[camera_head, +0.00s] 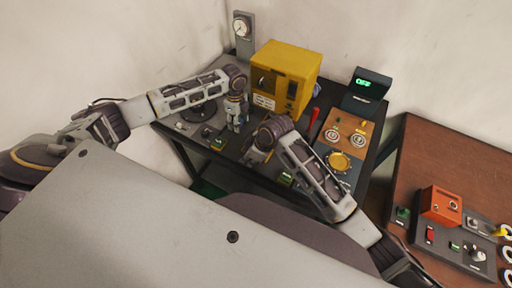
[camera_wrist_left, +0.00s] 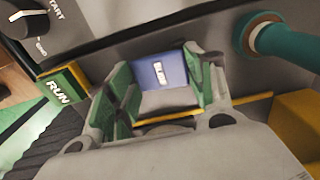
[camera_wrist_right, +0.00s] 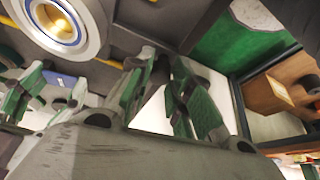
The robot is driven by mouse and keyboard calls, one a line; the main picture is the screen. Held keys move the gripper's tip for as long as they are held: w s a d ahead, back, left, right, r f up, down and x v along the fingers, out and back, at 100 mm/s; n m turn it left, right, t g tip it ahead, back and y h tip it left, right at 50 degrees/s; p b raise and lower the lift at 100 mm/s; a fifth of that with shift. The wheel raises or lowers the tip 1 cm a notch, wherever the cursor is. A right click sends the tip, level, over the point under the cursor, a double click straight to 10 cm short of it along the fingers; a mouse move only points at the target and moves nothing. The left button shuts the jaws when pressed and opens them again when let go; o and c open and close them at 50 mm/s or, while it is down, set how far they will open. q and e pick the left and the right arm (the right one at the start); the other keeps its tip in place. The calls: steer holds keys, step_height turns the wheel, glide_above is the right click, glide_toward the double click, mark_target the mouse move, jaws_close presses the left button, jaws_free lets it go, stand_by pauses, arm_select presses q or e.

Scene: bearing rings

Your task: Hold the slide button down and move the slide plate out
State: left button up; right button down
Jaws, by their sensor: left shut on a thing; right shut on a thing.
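In the left wrist view, a grey block with a blue face and a white label, which looks like the slide button (camera_wrist_left: 163,72), sits between the green-padded fingers of my left gripper (camera_wrist_left: 165,100). The label is too blurred to read for sure. In the right wrist view, the fingers of my right gripper (camera_wrist_right: 158,98) are close together on a pale flat piece (camera_wrist_right: 152,114), apparently the slide plate, mostly hidden by them. In the head view, my left gripper (camera_head: 236,123) and my right gripper (camera_head: 251,155) are low over the dark bench, close together.
A yellow box machine (camera_head: 288,70) stands behind the grippers. A dark box with a green display (camera_head: 366,87) and a wooden board with rings (camera_head: 346,137) are to the right. A bearing ring (camera_wrist_right: 60,22) hangs close above in the right wrist view. A brown table (camera_head: 440,160) stands further right.

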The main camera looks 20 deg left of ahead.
arm_select(q)
steer(key=shift+s+f, duration=0.1)
steer(key=shift+f, duration=0.05)
arm_select(e)
steer(key=shift+s+a, duration=0.2)
steer(key=shift+s, duration=1.75)
steer(key=c, duration=1.3)
jaws_free()
steer(key=shift+r, duration=0.1)
steer(key=v, duration=1.2)
arm_select(q)
steer(key=o, duration=1.1)
steer(key=shift+c, duration=0.2)
